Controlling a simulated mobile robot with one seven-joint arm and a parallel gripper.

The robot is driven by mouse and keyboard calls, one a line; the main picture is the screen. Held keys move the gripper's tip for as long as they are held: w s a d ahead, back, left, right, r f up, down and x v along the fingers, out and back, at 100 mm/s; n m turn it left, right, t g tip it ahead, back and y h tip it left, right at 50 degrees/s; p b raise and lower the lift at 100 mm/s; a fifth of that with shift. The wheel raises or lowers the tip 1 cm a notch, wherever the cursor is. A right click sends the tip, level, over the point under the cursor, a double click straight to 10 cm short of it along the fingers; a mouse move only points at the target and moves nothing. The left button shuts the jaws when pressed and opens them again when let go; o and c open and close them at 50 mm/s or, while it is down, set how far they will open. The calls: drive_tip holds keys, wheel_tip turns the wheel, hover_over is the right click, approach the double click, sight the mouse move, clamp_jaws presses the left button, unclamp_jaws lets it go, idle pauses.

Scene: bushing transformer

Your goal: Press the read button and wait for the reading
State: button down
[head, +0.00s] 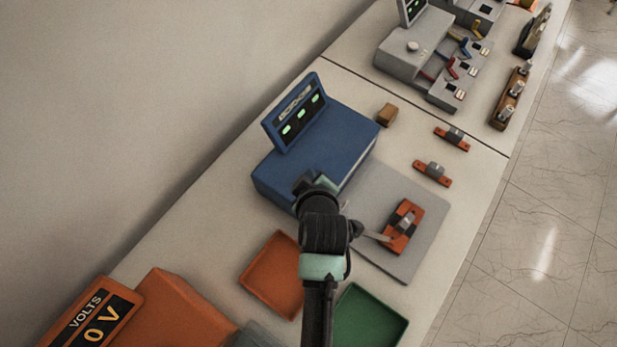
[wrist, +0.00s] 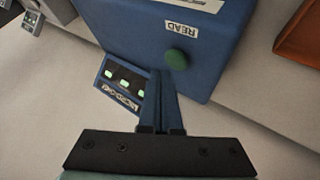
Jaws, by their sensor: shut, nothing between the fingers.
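The blue meter (head: 330,150) stands on the table with a tilted display (head: 297,115) showing three green-lit windows, their content unreadable. In the wrist view the green round button (wrist: 177,58) sits beside a white READ label (wrist: 181,28) on the blue housing (wrist: 215,50). My gripper (wrist: 166,72) is shut and empty, fingers pointing at the housing. Its tips appear right next to the button; I cannot tell whether they touch it. In the head view my gripper (head: 316,183) is over the meter's near side and the button is hidden.
A grey mat (head: 375,185) holds an orange fixture (head: 404,225) at right. An orange tray (head: 262,272), a green tray (head: 365,322) and an orange volts meter (head: 175,312) lie nearer. A brown block (head: 387,114) and two small orange-based parts (head: 432,172) lie beyond.

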drive_tip(key=shift+f, duration=0.15)
drive_tip(key=shift+f, duration=0.3)
drive_tip(key=shift+f+b, duration=0.55)
drive_tip(key=shift+b, duration=0.05)
idle(1.0)
drive_tip(key=shift+r+p, duration=0.9)
drive_tip(key=shift+r, duration=0.1)
wheel_tip(320, 180, up, 5)
drive_tip(key=p, duration=0.4)
drive_tip(key=shift+p, duration=0.35)
idle(0.4)
